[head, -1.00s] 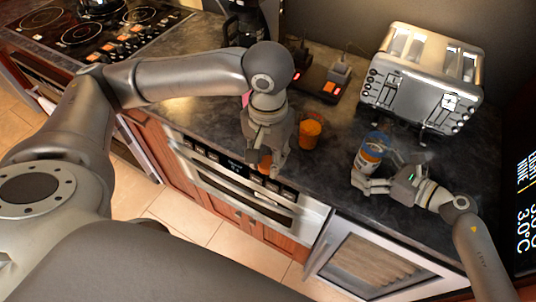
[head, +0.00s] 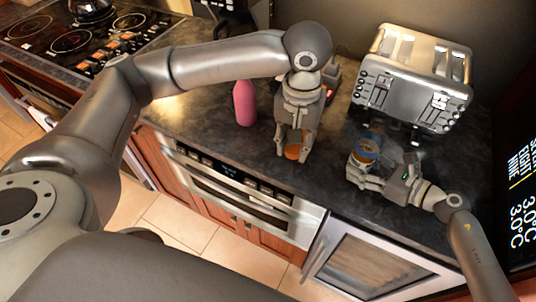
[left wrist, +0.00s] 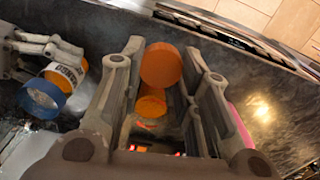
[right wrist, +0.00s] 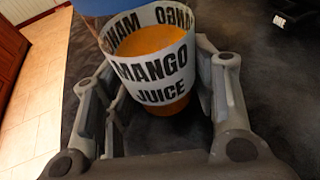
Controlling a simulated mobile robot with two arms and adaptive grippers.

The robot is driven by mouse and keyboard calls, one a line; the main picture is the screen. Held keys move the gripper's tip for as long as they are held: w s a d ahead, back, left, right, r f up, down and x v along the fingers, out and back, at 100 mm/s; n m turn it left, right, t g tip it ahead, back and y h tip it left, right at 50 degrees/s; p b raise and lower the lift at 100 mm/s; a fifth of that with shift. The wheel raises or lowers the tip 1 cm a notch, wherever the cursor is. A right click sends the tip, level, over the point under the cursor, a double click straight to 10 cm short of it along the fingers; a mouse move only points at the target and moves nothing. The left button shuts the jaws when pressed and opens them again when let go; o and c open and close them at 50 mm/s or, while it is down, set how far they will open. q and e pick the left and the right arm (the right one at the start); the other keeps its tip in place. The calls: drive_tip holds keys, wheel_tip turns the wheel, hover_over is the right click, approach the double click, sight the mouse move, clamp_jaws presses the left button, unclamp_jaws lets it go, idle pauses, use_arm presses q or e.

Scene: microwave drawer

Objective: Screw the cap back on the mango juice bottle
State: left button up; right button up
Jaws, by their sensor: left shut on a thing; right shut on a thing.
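The mango juice bottle (head: 363,157) has a white label and a blue upper end. My right gripper (head: 364,178) is shut on it at the right of the counter. The label reads "MANGO JUICE" in the right wrist view (right wrist: 155,68), with orange below it. The bottle also shows at the left of the left wrist view (left wrist: 42,97). My left gripper (head: 291,152) is shut on an orange cap (left wrist: 160,65), held left of the bottle and apart from it. The cap shows small below the fingers in the head view (head: 292,153).
Another orange object (left wrist: 150,104) shows beyond the cap in the left wrist view; my left gripper hides it in the head view. A pink bottle (head: 244,102) stands left of my left gripper. A toaster (head: 415,80) stands behind the juice bottle. Dark counter between my grippers is clear.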

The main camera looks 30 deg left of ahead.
sight(380, 120)
use_arm(q)
drive_tip(key=w+d+r+n, duration=0.1)
drive_tip(key=w+d+r, duration=0.2)
drive_tip(key=w+d, duration=0.1)
drive_tip(key=w+d+r+n, duration=0.1)
drive_tip(key=w+d+r, duration=0.2)
drive_tip(key=d, duration=0.2)
drive_tip(key=w+d+r+n, duration=0.1)
drive_tip(key=w+d+r, duration=0.2)
drive_tip(key=w+d, duration=0.1)
drive_tip(key=shift+w+d+r, duration=0.15)
drive_tip(key=shift+w+d, duration=0.15)
drive_tip(key=shift+d, duration=0.15)
use_arm(e)
drive_tip(key=shift+d, duration=0.1)
use_arm(q)
drive_tip(key=shift+w+d+r, duration=0.2)
drive_tip(key=shift+d+r, duration=0.1)
drive_tip(key=shift+f, duration=0.1)
drive_tip(key=shift+f, duration=1.8)
drive_tip(key=shift+f, duration=0.75)
drive_tip(key=o, duration=0.9)
